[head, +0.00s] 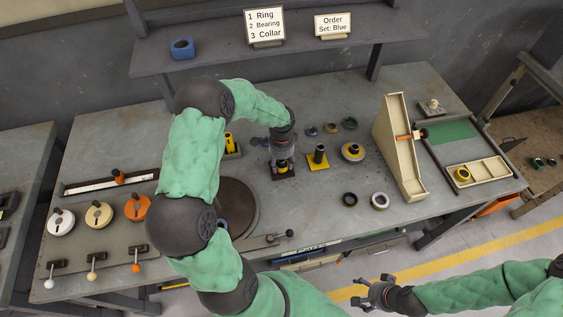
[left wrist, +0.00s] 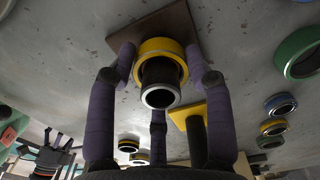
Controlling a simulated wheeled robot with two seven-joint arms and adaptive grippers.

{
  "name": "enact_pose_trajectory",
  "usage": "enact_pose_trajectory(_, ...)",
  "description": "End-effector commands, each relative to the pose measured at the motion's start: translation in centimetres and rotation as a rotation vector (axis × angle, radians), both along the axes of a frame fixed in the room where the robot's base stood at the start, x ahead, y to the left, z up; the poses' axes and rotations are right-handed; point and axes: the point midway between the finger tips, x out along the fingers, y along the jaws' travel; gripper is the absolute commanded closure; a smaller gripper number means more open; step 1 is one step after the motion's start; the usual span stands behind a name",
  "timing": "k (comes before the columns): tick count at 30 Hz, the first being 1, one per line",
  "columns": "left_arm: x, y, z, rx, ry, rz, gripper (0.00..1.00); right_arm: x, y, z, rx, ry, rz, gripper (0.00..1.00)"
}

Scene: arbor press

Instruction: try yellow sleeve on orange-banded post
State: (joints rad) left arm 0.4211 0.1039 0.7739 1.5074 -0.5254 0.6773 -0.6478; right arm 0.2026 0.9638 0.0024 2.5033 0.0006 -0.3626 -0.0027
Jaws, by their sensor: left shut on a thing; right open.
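The yellow sleeve (left wrist: 160,44) is a yellow ring in the left wrist view. It sits around a dark post (left wrist: 158,72) with a bright rim at its end, above a dark square base (left wrist: 180,20). No orange band is visible on this post. My left gripper (head: 282,158) is over the post in the head view, its fingers pointing down. In the left wrist view its fingers (left wrist: 163,70) flank the yellow ring and are shut on it. How far down the sleeve sits is hard to tell. My right gripper (head: 374,293) is open and empty, off the table's front edge.
A dark post on a yellow base (head: 318,165) stands just right of my left gripper, with a yellow-ringed piece (head: 353,152) beyond. Several loose rings (head: 350,124) lie nearby. A cream upright panel (head: 399,150) stands further right. A stand with yellow pieces (head: 231,145) is at left.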

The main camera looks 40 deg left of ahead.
Motion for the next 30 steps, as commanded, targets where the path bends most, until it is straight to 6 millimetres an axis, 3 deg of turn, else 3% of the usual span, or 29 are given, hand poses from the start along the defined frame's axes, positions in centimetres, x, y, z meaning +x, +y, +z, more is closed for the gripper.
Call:
enact_pose_trajectory(13, 0.03, 0.03, -0.20, 0.000, -0.001, 0.000, 0.89, 0.00, 0.00, -0.16, 0.000, 0.000, 0.000, 0.27)
enact_pose_trajectory(14, 0.03, 0.03, -0.19, 0.000, -0.001, 0.000, 0.40, 0.00, 0.00, -0.16, 0.000, 0.000, 0.000, 0.27)
enact_pose_trajectory(16, 0.03, 0.03, -0.20, 0.000, -0.001, 0.000, 0.21, 0.00, 0.00, -0.15, 0.000, 0.000, 0.000, 0.27)
enact_pose_trajectory(24, 0.01, 0.00, -0.22, 0.000, 0.000, 0.000, 0.21, 0.00, 0.00, -0.16, 0.000, 0.000, 0.000, 0.27)
enact_pose_trajectory(27, -0.02, -0.01, -0.26, -0.001, 0.001, 0.000, 0.00, 0.00, 0.00, -0.16, 0.000, 0.000, 0.000, 0.27)
enact_pose_trajectory(30, -0.01, -0.02, -0.25, 0.000, 0.000, 0.000, 0.00, 0.00, 0.00, -0.16, 0.000, 0.000, 0.000, 0.27)
